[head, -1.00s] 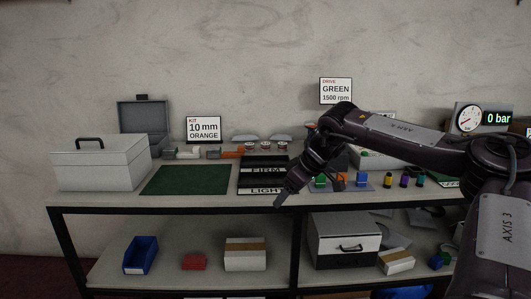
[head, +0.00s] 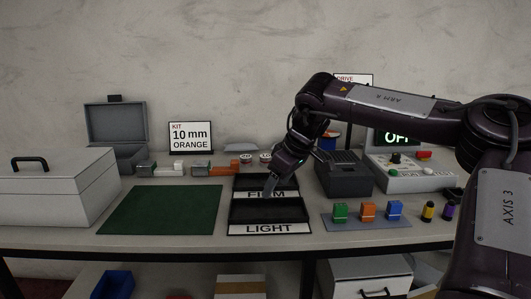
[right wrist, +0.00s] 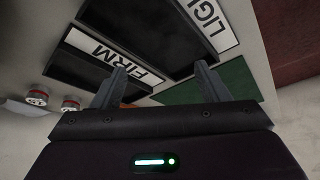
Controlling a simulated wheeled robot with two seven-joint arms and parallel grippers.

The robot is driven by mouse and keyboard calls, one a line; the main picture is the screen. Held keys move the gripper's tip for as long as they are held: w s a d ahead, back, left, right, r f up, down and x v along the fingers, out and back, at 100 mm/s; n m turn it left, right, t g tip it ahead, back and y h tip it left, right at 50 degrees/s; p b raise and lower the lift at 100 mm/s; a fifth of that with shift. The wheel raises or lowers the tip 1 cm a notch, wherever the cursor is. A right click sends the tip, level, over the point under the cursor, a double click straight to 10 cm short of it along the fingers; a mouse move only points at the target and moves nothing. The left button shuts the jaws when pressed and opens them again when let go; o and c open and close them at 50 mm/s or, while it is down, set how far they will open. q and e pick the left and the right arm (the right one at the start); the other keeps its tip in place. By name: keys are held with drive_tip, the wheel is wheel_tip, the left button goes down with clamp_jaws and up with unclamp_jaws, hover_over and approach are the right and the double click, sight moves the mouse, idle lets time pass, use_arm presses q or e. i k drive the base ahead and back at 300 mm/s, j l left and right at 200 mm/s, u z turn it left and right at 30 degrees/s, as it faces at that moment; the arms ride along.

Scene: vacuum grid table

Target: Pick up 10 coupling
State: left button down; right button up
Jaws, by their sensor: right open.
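My right gripper (head: 270,186) is above the black tray labelled FIRM (head: 240,184) in the head view. In the right wrist view its two fingers (right wrist: 161,83) are apart with nothing between them. Small grey, white and orange parts (head: 172,169) lie in a row behind the green mat (head: 160,211). Green, orange and blue blocks (head: 367,211) stand on a blue-grey mat (head: 340,222) at the right. I cannot tell which part is the 10 coupling. A sign (head: 190,137) reads "KIT 10 mm ORANGE". My left gripper is not in view.
A tray labelled LIGHT (head: 270,210) lies in front of FIRM. A white box (head: 50,192) and an open grey case (head: 115,127) stand at the left. A dark machine (head: 343,177) and a control panel (head: 410,178) stand right of my gripper. The green mat is clear.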

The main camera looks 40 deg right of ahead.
sight(264, 158)
drive_tip(key=i+l, duration=0.4)
drive_tip(key=l, duration=0.15)
drive_tip(key=i+l, duration=0.45)
drive_tip(key=l, duration=0.1)
